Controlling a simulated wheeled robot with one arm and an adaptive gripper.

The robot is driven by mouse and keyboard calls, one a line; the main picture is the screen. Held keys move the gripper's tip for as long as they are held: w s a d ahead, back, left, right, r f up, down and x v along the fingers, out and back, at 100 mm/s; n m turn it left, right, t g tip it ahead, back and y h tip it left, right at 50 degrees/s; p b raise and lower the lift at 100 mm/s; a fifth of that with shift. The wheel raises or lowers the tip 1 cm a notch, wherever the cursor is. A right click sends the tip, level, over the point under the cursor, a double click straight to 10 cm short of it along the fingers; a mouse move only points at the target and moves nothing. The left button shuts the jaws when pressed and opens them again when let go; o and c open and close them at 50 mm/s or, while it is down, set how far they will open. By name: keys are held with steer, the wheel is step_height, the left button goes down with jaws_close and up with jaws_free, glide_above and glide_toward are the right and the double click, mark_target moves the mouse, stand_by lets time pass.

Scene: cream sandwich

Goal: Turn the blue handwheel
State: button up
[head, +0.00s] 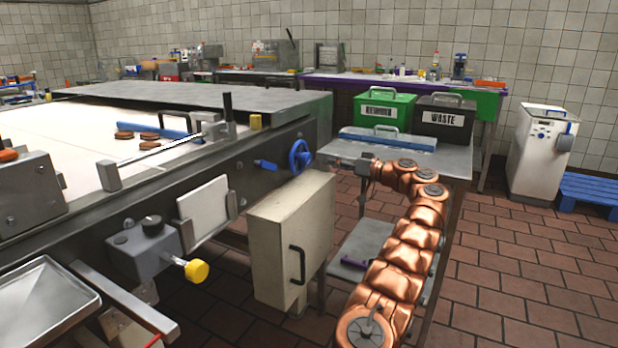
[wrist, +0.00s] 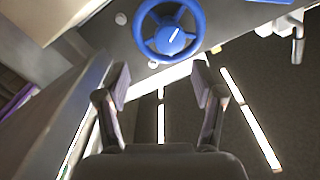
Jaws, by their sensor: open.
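The blue handwheel (head: 300,157) is mounted on the dark side panel of the conveyor machine, near its right end. In the wrist view the handwheel (wrist: 168,28) shows as a round rim with a hub bearing a white line, at the top of the picture. My gripper (wrist: 160,82) is open and empty, with its two fingers apart below the wheel in that view. In the head view my gripper (head: 335,162) is just right of the wheel, apart from it as far as I can tell. Its fingertips are small and hard to make out there.
A beige cabinet (head: 275,240) with a black handle stands below the wheel. A blue lever (head: 265,165) is left of it. Tiled floor (head: 520,270) is clear at right.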

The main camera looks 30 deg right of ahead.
mark_target(310, 159)
steer(key=shift+w+a+n+b, duration=0.75)
steer(key=shift+w+a+n, duration=0.6)
steer(key=shift+w, duration=0.3)
steer(key=shift+w+a+n+b, duration=0.7)
steer(key=shift+w+a+n, duration=0.65)
steer(key=shift+w, duration=0.25)
steer(key=shift+a, duration=0.1)
steer(key=shift+c, duration=0.3)
steer(key=c, duration=1.1)
steer(key=shift+r+m, duration=0.1)
steer(key=shift+m, duration=0.2)
